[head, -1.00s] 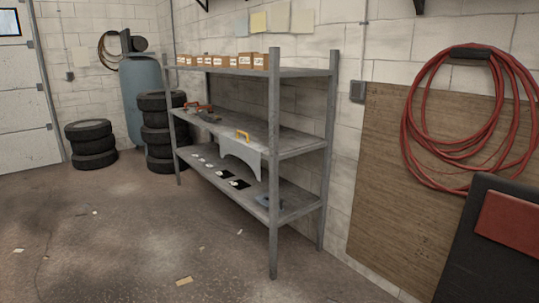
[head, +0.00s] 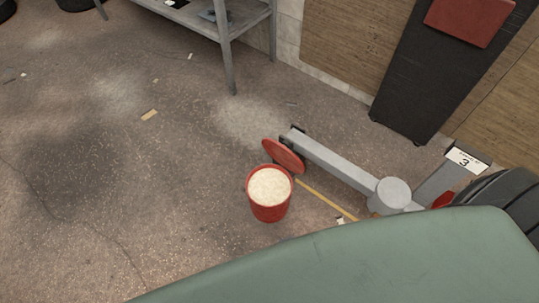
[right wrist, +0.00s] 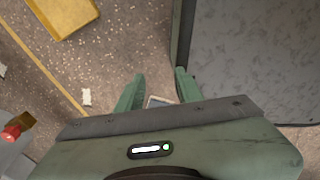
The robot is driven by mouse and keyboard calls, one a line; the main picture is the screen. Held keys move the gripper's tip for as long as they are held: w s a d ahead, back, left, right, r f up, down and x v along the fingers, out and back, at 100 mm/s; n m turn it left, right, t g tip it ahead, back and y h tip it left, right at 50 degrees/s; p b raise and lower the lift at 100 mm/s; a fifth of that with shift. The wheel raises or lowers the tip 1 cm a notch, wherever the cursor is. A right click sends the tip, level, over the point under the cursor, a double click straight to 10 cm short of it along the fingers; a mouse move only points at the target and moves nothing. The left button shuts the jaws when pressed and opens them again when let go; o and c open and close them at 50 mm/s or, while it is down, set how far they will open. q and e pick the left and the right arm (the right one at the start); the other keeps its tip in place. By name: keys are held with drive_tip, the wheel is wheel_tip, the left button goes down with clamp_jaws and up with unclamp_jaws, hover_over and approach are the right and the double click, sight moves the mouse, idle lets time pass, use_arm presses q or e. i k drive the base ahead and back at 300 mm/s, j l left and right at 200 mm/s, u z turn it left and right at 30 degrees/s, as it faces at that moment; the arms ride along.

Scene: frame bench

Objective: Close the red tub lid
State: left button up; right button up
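The red tub (head: 270,210) stands upright on the floor near the middle of the head view, filled with pale, grainy stuff. Its red lid (head: 284,156) is open, standing tilted up at the tub's back right rim. My right gripper (right wrist: 160,80) shows in the right wrist view with its two green fingers apart and nothing held between them. Neither gripper shows in the head view, and the tub cannot be made out in the right wrist view. My left gripper is not in view.
A grey metal arm (head: 335,163) runs close behind the lid to a round post (head: 391,194). A sign marked 3 (head: 465,159) and a black tyre (head: 508,194) are at right. A metal shelf (head: 230,25) stands at back. Floor left of the tub is mostly clear.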

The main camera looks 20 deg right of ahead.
sight(280, 153)
drive_tip(key=i+j+u, duration=0.4)
drive_tip(key=i+j, duration=0.95)
drive_tip(key=i+j+z, duration=0.1)
drive_tip(key=i+z, duration=0.2)
drive_tip(key=i, duration=0.15)
drive_tip(key=i+j+z, duration=0.15)
drive_tip(key=i+z, duration=0.2)
drive_tip(key=i, duration=0.15)
drive_tip(key=i+z, duration=0.15)
drive_tip(key=z, duration=0.3)
drive_tip(key=i+z, duration=0.2)
drive_tip(key=z, duration=0.2)
drive_tip(key=i+j+z, duration=0.1)
drive_tip(key=z, duration=0.35)
drive_tip(key=i+j+z, duration=0.15)
drive_tip(key=z, duration=0.3)
drive_tip(key=i+j+z, duration=0.15)
drive_tip(key=z, duration=0.3)
drive_tip(key=i+j+z, duration=0.2)
drive_tip(key=z, duration=0.25)
drive_tip(key=i+j+z, duration=0.15)
drive_tip(key=z, duration=0.3)
drive_tip(key=i+j+z, duration=0.1)
drive_tip(key=j+z, duration=0.55)
drive_tip(key=z, duration=0.25)
drive_tip(key=j+z, duration=0.4)
drive_tip(key=k+j+z, duration=0.4)
drive_tip(key=j, duration=0.3)
drive_tip(key=k, duration=0.1)
